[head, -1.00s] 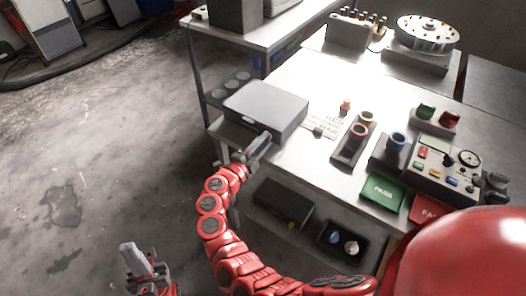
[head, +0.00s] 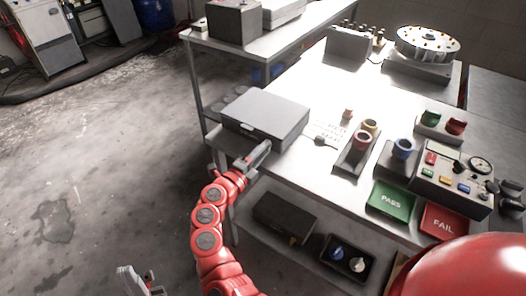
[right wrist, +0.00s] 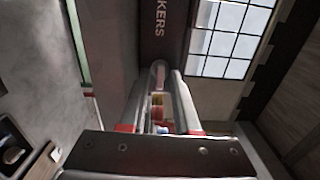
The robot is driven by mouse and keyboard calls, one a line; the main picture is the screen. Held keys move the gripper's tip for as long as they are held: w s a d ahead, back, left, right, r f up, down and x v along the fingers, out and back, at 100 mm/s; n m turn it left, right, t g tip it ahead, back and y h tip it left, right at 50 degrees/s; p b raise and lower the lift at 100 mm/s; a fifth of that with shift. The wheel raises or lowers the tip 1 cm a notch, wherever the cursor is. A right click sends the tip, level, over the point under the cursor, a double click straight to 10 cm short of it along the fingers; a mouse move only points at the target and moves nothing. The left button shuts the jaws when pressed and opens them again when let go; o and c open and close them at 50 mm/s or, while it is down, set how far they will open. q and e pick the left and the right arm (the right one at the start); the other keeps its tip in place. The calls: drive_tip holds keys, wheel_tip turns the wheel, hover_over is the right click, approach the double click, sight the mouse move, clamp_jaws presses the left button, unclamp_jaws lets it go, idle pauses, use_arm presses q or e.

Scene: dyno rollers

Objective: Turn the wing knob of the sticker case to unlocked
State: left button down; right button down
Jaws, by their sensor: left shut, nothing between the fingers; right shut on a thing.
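The sticker case (head: 277,108) is a closed grey box at the left front corner of the workbench. In the right wrist view its dark face (right wrist: 165,30) carries letters ending in "KERS". My right gripper (head: 265,148) is at the front of the case. In the right wrist view its fingers (right wrist: 164,74) are shut on a small pale upright piece, which looks like the wing knob (right wrist: 158,76). The fingers hide much of it, and I cannot read its lock position. My left gripper (head: 133,282) is low at the lower left, over the floor, shut and empty, partly cut off.
Right of the case are a paper card (head: 328,132), a holder with ringed cups (head: 352,158), a green PASS tray (head: 391,199), a red FAIL tray (head: 444,219) and a button panel (head: 452,186). A lower shelf holds a dark bin (head: 346,262). Floor at left is clear.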

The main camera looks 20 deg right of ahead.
drive_tip(key=c, duration=0.9)
unclamp_jaws()
drive_tip(key=shift+c, duration=0.2)
